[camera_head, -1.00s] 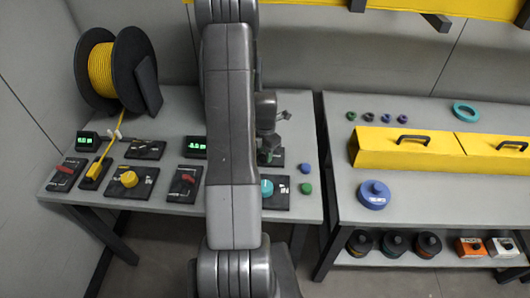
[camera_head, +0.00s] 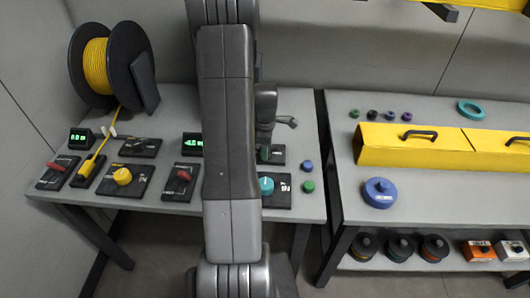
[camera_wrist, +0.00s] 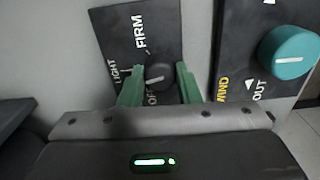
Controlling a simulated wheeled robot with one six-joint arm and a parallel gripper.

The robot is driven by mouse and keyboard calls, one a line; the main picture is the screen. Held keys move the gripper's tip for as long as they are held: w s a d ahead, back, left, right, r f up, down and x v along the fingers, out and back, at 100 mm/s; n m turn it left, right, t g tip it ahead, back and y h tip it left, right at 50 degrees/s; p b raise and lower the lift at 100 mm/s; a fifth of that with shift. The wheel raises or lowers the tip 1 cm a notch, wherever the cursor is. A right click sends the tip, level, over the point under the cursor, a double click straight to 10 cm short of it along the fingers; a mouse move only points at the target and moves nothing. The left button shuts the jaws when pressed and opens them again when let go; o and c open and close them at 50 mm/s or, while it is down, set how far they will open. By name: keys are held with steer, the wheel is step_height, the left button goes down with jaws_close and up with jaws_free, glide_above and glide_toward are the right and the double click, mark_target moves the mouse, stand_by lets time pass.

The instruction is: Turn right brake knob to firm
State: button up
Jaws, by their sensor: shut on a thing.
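The right brake knob (camera_wrist: 158,75) is small, round and dark, with a pale mark on its top. It sits on a black panel (camera_wrist: 125,22) labelled FIRM, LIGHT and OFF. The pale mark lies roughly crosswise in the wrist view; I cannot tell exactly which label it points to. My gripper (camera_wrist: 158,82) has green fingers, one on each side of the knob, shut on it. In the head view my arm hides most of this, and only part of the panel (camera_head: 278,155) shows beside my gripper (camera_head: 264,153).
A teal knob (camera_wrist: 288,52) on a WIND/OUT panel is close to the right of the brake panel. Blue (camera_head: 307,165) and green (camera_head: 308,186) caps lie at the right.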

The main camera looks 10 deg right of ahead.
steer(key=m+b, duration=0.1)
steer(key=m, duration=0.2)
steer(key=shift+m, duration=0.4)
steer(key=m+b, duration=0.1)
steer(key=m, duration=0.2)
steer(key=shift+m, duration=0.3)
steer(key=m+b, duration=0.1)
steer(key=m, duration=0.2)
steer(key=shift+m, duration=0.3)
steer(key=shift+m+b, duration=0.35)
steer(key=shift+m, duration=1.35)
steer(key=shift+r, duration=0.1)
steer(key=o, duration=1)
step_height(320, 180, up, 14)
steer(key=shift+f, duration=0.15)
